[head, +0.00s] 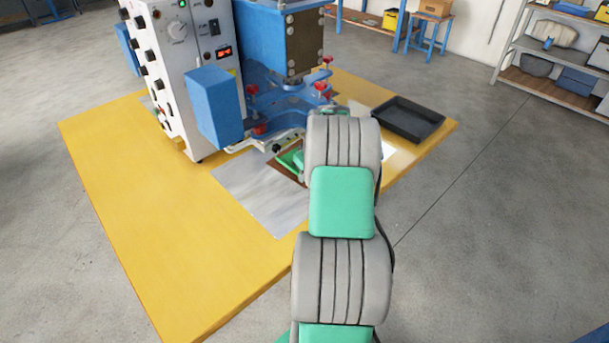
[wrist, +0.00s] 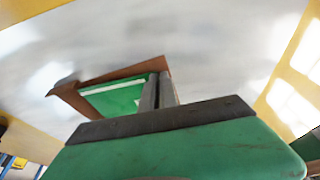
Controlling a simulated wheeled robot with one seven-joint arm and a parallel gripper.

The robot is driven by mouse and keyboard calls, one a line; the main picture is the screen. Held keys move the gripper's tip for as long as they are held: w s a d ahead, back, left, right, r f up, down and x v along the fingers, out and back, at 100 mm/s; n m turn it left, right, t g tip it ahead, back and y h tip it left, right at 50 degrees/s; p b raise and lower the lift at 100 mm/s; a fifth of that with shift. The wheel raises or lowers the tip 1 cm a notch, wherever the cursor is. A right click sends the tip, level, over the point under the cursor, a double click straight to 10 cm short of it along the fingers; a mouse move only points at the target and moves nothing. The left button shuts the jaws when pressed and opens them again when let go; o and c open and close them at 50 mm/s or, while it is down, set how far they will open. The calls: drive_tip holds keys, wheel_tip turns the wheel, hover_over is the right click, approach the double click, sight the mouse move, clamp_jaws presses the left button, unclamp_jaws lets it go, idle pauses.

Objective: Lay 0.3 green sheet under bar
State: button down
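A green sheet (wrist: 112,98) with a white strip along its far edge shows in the wrist view inside a brown-edged piece (wrist: 125,72). In the head view a brown patch (head: 291,174) shows on the grey metal plate, left of my arm. My gripper (wrist: 162,88) has its two fingers close together, right beside the sheet's right end. I cannot see whether a sheet edge is between them. In the head view my arm hides most of the gripper. The bar is not clearly identifiable; the blue press (head: 288,40) with red-knobbed clamps (head: 325,88) stands just beyond.
A white control cabinet (head: 188,75) with a blue box (head: 213,103) stands left of the press. A black tray (head: 408,120) lies at the right of the yellow table (head: 150,220). The grey plate (head: 262,200) covers the middle; the table's left side is clear.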

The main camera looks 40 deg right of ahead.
drive_tip(key=shift+f, duration=0.2)
drive_tip(key=c, duration=1.6)
unclamp_jaws()
drive_tip(key=shift+o, duration=0.2)
drive_tip(key=shift+r+p, duration=0.65)
drive_tip(key=shift+r, duration=1)
drive_tip(key=s, duration=0.5)
drive_tip(key=s+r, duration=0.1)
drive_tip(key=s, duration=0.2)
drive_tip(key=shift+d+r, duration=0.1)
